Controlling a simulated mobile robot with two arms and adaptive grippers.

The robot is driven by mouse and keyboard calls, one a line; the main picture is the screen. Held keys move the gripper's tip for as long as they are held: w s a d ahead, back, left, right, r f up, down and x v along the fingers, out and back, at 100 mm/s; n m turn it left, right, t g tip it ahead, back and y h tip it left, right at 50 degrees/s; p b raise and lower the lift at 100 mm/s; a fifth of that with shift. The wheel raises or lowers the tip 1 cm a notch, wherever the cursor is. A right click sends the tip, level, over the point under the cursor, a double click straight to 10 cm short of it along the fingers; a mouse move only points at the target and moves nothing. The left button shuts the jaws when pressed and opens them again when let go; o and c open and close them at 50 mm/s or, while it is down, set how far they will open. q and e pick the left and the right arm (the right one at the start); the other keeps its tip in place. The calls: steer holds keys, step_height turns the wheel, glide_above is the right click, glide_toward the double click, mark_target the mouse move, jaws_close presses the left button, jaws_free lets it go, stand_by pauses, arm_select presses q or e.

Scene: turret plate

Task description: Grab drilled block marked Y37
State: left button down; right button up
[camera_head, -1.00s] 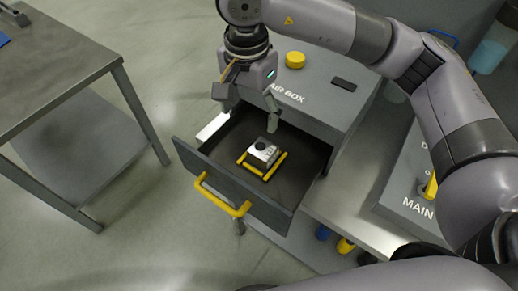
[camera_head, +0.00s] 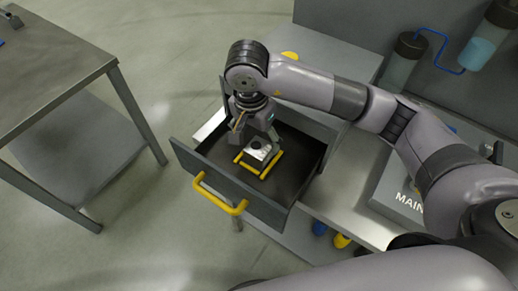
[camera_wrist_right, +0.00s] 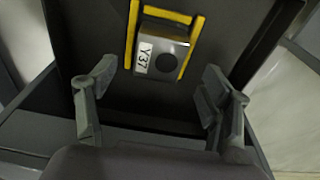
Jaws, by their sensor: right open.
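The drilled block (camera_head: 258,150) is a small silvery block with a dark round hole. It sits between the yellow rails (camera_head: 241,159) in the open drawer (camera_head: 283,183). In the right wrist view the block (camera_wrist_right: 172,47) carries a white label reading Y37. My right gripper (camera_head: 252,135) is over the drawer, close above the block and partly overlapping it in the head view. In the wrist view its fingers (camera_wrist_right: 158,76) are spread wide, with the block ahead and between them, untouched as far as I see. My left gripper is not in view.
The drawer has a yellow handle (camera_head: 219,196) and a raised front panel and side walls around the block. The grey cabinet (camera_head: 325,62) stands right behind my gripper. A metal table (camera_head: 55,65) stands at the left, with free floor between.

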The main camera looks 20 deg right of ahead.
mark_target(259, 147)
steer(key=shift+f+p, duration=0.4)
steer(key=shift+f, duration=0.1)
steer(key=f+p, duration=0.1)
steer(key=f, duration=0.2)
steer(key=shift+d+f+p, duration=0.2)
steer(key=shift+p, duration=0.15)
steer(key=shift+w+f, duration=0.15)
steer(key=shift+f, duration=0.35)
steer(key=c, duration=1.6)
jaws_close()
steer(key=shift+r, duration=0.1)
steer(key=shift+r, duration=0.1)
